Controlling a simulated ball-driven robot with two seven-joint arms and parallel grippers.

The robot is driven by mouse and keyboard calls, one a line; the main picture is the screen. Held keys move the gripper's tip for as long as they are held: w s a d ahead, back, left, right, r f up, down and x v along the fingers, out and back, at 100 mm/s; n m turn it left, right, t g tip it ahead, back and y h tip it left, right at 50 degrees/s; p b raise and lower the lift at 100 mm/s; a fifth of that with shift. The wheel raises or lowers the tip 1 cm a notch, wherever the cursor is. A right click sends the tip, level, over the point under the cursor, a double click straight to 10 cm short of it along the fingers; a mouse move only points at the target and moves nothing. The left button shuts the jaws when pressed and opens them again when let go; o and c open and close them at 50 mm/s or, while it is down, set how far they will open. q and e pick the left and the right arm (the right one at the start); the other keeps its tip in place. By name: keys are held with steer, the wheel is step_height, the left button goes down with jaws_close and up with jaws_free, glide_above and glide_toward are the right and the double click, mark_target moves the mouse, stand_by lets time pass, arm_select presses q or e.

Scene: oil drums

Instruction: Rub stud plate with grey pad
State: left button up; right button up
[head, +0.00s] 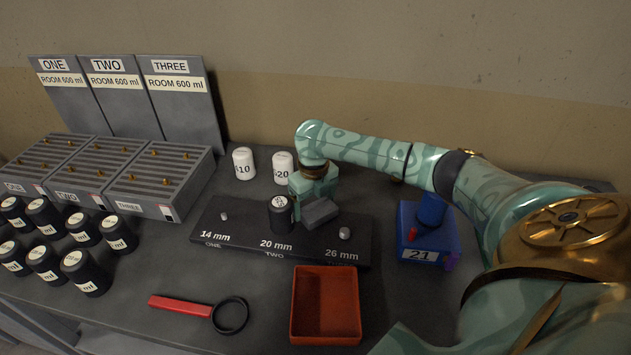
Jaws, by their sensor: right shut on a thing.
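The stud plate (222,233) is a long dark plate on the bench, marked 14 mm, 20 mm and 26 mm. A small grey stud (224,216) shows at its left end and a larger one (345,233) at its right. A black drum with a white label (281,217) stands at the middle of the plate. My right gripper (312,203) is shut on the grey pad (321,213), a tilted grey block over the plate between the drum and the right stud. I cannot tell whether the pad touches the plate. My left gripper is out of view.
White drums +10 (243,163) and +20 (283,167) stand behind the plate. An orange tray (326,338), a red-handled ring tool (180,306) and a blue block marked 21 (428,243) are nearby. Several black drums (90,281) and the grey racks (172,177) stand left.

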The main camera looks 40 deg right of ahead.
steer(key=shift+w, duration=0.5)
steer(key=shift+w+d, duration=0.1)
steer(key=shift+d, duration=0.05)
steer(key=shift+d+r+p, duration=0.1)
steer(key=shift+r+p, duration=0.25)
steer(key=shift+r, duration=0.15)
step_height(320, 180, up, 5)
steer(key=p, duration=0.5)
steer(key=shift+f, duration=0.2)
steer(key=shift+r+p, duration=0.3)
steer(key=shift+p, duration=0.15)
step_height(320, 180, up, 3)
steer(key=p, duration=0.3)
steer(key=shift+p, duration=0.35)
